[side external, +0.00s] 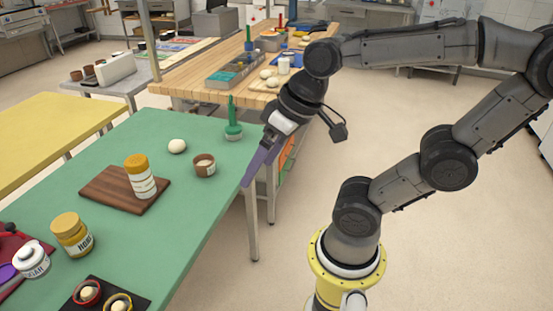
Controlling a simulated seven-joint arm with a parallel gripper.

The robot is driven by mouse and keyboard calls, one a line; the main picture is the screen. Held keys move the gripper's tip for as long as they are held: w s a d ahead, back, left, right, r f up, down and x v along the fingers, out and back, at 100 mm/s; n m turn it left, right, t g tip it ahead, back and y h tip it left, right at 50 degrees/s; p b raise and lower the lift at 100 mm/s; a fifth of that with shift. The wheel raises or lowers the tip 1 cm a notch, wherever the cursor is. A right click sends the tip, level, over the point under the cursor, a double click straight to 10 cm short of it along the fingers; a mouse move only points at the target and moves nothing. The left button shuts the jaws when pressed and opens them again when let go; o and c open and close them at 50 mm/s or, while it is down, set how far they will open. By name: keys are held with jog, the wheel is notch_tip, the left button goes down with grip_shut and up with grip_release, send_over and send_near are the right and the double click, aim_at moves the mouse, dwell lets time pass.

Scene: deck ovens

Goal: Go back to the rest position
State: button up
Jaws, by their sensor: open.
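My gripper (254,172) hangs at the right edge of the green table (215,222), pointing down and to the left. It has purple fingers and holds nothing that I can see. From this side the fingers overlap, so the gap between them is hard to make out. The arm reaches in from the right, with its base at the bottom right.
On the green table are a jar on a wooden board (105,193), a brown cup (204,166), a white ball (177,146), a green-handled tool (233,131) close to my gripper, and a yellow-lidded jar (72,236). A wooden bench (185,82) stands behind. Open floor lies right.

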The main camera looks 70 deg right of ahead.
jog(key=shift+s+d+n+t+h, duration=0.3)
jog(key=shift+s+d+n+h, duration=0.3)
jog(key=shift+s+d+n, duration=0.4)
